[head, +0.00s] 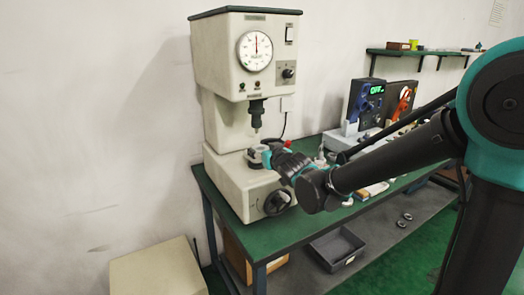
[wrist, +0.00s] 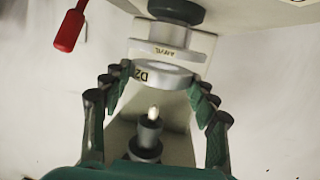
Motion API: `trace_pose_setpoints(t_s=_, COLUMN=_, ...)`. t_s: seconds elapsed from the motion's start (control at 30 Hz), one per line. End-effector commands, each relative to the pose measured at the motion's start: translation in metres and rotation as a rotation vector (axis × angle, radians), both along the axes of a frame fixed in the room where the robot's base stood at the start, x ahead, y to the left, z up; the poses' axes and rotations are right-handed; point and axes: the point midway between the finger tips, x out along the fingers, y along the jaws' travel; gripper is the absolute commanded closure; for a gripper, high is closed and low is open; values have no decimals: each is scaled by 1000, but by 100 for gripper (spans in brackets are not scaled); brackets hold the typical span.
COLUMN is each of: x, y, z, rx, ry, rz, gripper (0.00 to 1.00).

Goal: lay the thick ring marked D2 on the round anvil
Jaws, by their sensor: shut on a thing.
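The thick grey ring marked D2 (wrist: 160,77) is between the fingers of my gripper (wrist: 158,92) in the wrist view. My gripper is shut on its two sides, with the D2 mark facing the camera. A pale anvil part with lettering (wrist: 166,52) sits just beyond the ring, above a dark round base. I cannot tell whether ring and anvil touch. A pointed tip on a dark spindle (wrist: 150,125) is on the ring's other side. In the head view my gripper (head: 262,156) is at the tester's work area, under the spindle (head: 256,112); the ring is hard to make out there.
The cream tester (head: 225,115) with a dial stands on the green bench (head: 300,225). A handwheel (head: 277,201) is on its front. A red handle (wrist: 70,30) shows in the wrist view. Display boxes (head: 366,100) stand farther right; a grey bin (head: 337,248) is below.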

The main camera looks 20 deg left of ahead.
Motion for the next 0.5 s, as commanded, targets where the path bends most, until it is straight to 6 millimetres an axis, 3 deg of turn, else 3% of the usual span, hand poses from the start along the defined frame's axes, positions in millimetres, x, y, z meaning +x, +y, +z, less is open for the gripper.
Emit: trace_pose_setpoints(t_s=0.5, x=0, y=0, z=-8, rx=1, ry=-1, rz=0, gripper=84)
